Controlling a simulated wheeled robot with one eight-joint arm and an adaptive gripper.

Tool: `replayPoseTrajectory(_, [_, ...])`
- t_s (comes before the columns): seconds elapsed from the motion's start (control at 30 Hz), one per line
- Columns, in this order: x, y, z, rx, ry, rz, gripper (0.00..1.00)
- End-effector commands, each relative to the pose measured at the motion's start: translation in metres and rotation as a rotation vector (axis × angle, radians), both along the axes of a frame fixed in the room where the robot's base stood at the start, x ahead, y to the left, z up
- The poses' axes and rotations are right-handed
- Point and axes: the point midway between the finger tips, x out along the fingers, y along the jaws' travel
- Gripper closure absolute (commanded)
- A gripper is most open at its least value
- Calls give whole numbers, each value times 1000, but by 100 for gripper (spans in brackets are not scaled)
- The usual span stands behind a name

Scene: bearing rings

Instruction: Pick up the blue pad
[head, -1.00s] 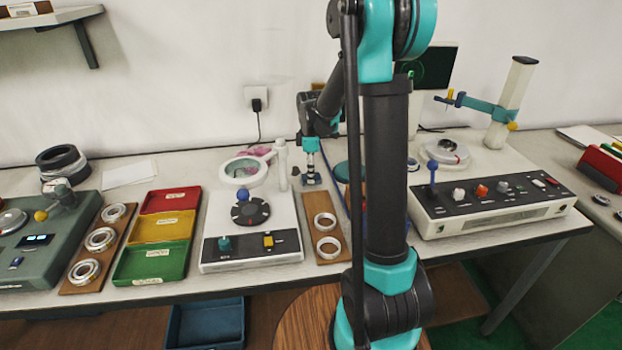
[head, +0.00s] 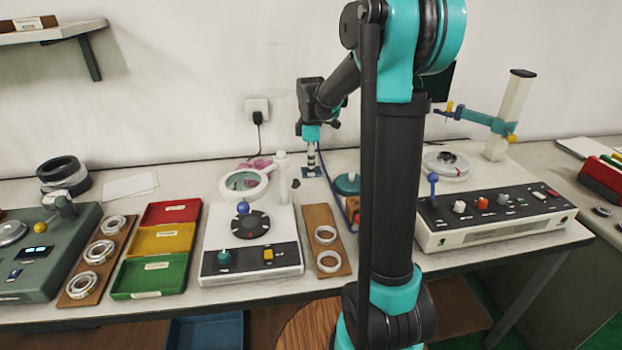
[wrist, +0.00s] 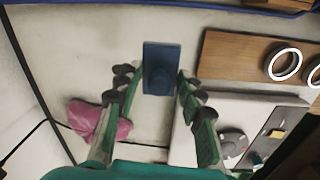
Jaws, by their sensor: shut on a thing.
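The blue pad (wrist: 161,54) is a small dark-blue rectangle with a rounded raised part, seen between my fingers in the wrist view. In the head view the pad (head: 311,172) shows small, right under my gripper (head: 311,152), at the back of the bench. My gripper (wrist: 157,88) is shut on the pad, with a finger on each side. The exact contact is hard to make out. The pad appears a little above the bench top.
A pink cloth (wrist: 100,120) and a magnifier ring (head: 244,183) lie left of the pad. A white bottle (head: 282,172) stands close by. A brown board with rings (head: 322,220) and a white device (head: 250,262) are nearer the front. A teal-topped object (head: 346,184) is to the right.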

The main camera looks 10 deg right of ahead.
Motion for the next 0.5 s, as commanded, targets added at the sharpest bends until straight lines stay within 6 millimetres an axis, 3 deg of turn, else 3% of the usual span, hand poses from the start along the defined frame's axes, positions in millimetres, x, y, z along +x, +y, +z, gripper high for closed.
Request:
replayPoseTrajectory(0.2, [0, 0, 56, 0, 0, 0, 90])
replayPoseTrajectory(0.5, [0, 0, 106, 0, 0, 0, 90])
